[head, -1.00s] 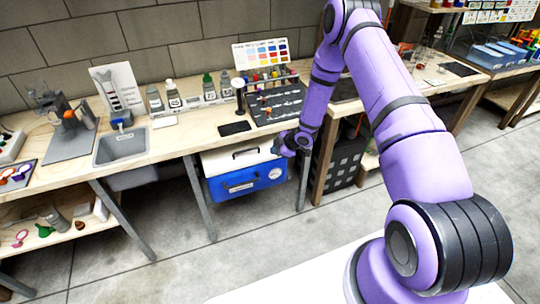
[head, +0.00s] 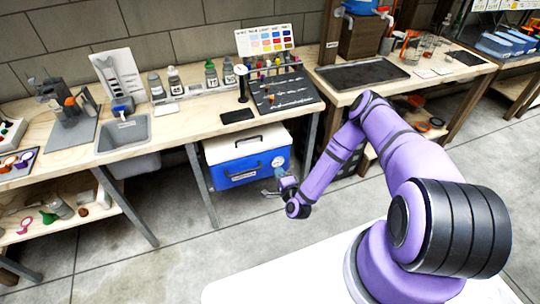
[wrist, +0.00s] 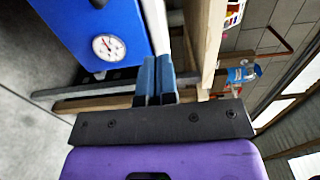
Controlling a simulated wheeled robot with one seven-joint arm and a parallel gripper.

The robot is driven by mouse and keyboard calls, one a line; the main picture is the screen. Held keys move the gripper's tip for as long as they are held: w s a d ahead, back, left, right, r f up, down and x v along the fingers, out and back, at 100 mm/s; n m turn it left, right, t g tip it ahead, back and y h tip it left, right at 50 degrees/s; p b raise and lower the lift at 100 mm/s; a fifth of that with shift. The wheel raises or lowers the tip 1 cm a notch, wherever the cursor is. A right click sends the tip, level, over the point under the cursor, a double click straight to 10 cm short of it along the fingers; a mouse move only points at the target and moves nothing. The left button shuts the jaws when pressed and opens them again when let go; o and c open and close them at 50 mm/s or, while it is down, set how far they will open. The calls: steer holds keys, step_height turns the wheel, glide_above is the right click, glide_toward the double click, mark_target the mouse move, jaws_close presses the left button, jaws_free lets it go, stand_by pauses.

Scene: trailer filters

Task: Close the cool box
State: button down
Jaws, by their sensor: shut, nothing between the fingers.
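The cool box (head: 238,174) has a blue body and a white lid (head: 240,144) with a dark handle. It stands on the floor under the workbench. The lid lies flat over the body and looks down; a small gap cannot be ruled out. In the wrist view the blue body (wrist: 75,25) with a round white gauge shows at the upper left. My gripper (head: 268,193) is in front of the box near its right end, apart from it. Its blue fingers (wrist: 155,78) are together and empty.
The workbench (head: 180,128) overhangs the box, with grey legs (head: 200,185) on either side. A sink (head: 122,133), bottles and a dark tool board (head: 283,92) are on top. A second bench (head: 365,75) stands to the right. The floor in front of the box is clear.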

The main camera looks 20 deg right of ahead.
mark_target(266, 147)
steer(key=w, duration=1.4)
